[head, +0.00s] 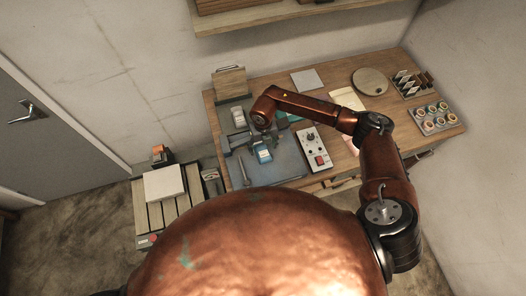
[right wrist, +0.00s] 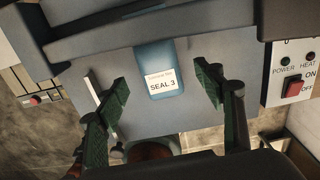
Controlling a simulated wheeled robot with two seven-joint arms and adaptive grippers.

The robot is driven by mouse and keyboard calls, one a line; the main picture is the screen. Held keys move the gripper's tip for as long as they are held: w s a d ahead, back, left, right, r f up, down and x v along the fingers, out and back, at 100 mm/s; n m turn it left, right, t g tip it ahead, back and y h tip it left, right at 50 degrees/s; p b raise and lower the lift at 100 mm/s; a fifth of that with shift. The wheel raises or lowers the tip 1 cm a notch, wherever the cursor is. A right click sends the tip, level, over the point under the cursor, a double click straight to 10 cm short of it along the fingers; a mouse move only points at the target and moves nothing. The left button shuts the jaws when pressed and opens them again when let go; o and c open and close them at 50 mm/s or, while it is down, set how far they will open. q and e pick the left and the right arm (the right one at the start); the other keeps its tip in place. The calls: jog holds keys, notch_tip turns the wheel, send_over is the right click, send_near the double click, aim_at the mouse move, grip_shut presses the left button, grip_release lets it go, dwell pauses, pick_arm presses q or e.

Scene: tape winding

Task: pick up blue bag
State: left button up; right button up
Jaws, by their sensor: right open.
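The blue bag (head: 264,156) lies on the grey mat on the workbench. In the right wrist view the blue bag (right wrist: 155,60) shows a white label reading "SEAL 3". My right gripper (right wrist: 162,85) is open, its two green fingers on either side of the bag with clear gaps to it. Nothing is between the fingers in their grip. In the head view my right arm reaches over the bench, with its wrist just above the bag. A dark bar crosses the bag's upper part in the wrist view. My left gripper is not in view.
A control box (head: 312,147) with a red switch stands right of the bag. A tray of round rolls (head: 432,118) and a round board (head: 370,81) lie to the right. A slatted stand (head: 147,215) is at left.

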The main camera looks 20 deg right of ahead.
aim_at(263, 151)
jog(key=shift+f+p, duration=0.35)
jog(key=shift+f, duration=1.35)
jog(key=c, duration=1.4)
jog(key=shift+o, duration=0.2)
jog(key=shift+r, duration=0.25)
